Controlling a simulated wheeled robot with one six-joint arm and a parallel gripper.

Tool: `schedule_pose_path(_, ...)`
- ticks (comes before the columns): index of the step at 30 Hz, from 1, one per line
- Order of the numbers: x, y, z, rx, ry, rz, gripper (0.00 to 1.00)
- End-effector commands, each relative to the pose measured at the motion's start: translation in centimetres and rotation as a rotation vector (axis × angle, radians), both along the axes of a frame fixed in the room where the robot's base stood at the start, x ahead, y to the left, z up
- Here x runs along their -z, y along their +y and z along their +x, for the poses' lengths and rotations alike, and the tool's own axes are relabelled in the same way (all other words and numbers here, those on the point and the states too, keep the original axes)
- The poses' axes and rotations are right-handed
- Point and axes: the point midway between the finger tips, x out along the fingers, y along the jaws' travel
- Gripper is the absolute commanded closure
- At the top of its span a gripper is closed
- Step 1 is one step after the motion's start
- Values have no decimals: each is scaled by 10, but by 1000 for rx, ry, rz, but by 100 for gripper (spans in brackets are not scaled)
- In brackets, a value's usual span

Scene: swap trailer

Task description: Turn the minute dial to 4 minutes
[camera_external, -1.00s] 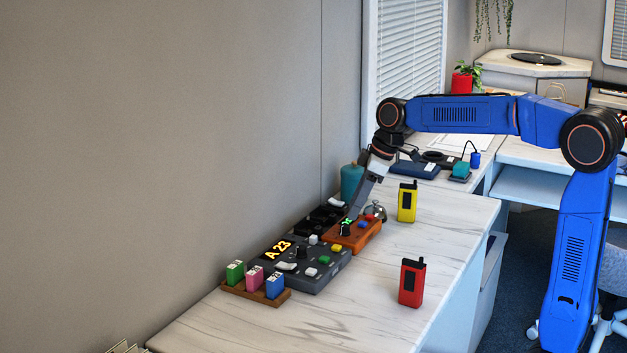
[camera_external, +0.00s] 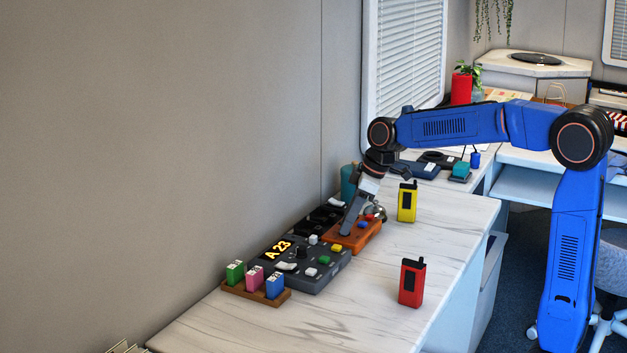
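My gripper (camera_external: 346,229) points down at the left end of an orange box (camera_external: 366,238) on the marble-topped counter. Its fingers look close together, but the view is too small to show whether they are open, shut or holding something. They cover the part of the orange box below them, so any dial there is hidden. The orange box has a blue button and a red button (camera_external: 368,217) to the right of the fingers. No minute marks are readable.
A wooden rack (camera_external: 254,292) with green, pink and blue blocks stands at the left. A yellow radio (camera_external: 407,203) and a red radio (camera_external: 412,283) stand upright to the right. A bell (camera_external: 377,212) and teal bottle (camera_external: 348,181) are close behind my gripper. The front counter is clear.

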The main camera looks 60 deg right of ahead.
Motion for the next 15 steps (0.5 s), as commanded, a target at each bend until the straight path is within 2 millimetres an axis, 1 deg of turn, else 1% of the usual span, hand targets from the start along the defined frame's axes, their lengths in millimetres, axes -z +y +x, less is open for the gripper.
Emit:
schedule_pose_path(8, 0, 0, 0, 38, -2, -1, 100)
schedule_pose_path(15, 0, 2, 0, 173, -1, -1, 100)
